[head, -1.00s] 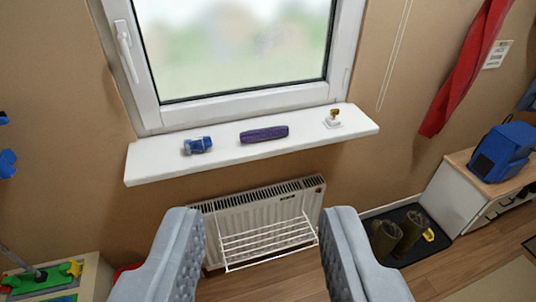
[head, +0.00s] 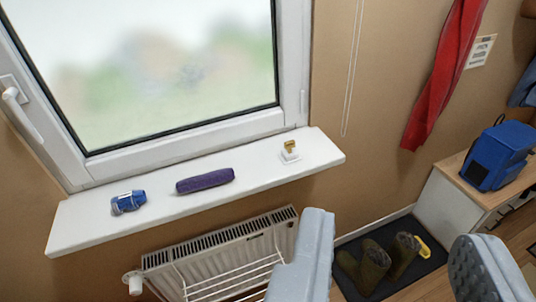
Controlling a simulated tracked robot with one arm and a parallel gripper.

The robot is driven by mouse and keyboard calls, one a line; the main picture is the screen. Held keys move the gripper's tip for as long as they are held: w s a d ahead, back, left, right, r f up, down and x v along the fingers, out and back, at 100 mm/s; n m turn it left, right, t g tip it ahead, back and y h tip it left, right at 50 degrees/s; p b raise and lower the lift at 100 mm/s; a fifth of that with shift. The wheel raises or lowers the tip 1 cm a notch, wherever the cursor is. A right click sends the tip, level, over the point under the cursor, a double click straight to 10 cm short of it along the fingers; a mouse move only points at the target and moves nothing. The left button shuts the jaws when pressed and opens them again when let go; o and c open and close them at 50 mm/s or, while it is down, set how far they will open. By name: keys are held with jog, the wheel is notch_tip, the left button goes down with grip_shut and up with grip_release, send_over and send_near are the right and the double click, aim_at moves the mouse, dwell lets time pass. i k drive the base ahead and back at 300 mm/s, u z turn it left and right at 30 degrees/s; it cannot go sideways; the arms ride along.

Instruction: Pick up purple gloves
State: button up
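A purple, elongated soft bundle (head: 205,181), which looks like the purple gloves, lies on the white window sill (head: 90,228). It is between a small blue item and a white holder with a gold-coloured top. My gripper (head: 397,228) is open, with its two grey padded fingers wide apart at the lower right of the head view. Nothing shows held between them. The gripper appears to the right of the purple bundle and apart from it.
A blue item (head: 128,202) and a white holder (head: 290,153) stand on the sill. Below are a radiator (head: 215,250) and wire rack. Boots (head: 376,262) stand on a dark mat. A blue bag (head: 500,155) sits on a cabinet; a red cloth (head: 445,75) hangs above.

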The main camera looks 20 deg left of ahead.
aim_at(189, 184)
jog(key=i, duration=1.5)
jog(key=u, duration=0.7)
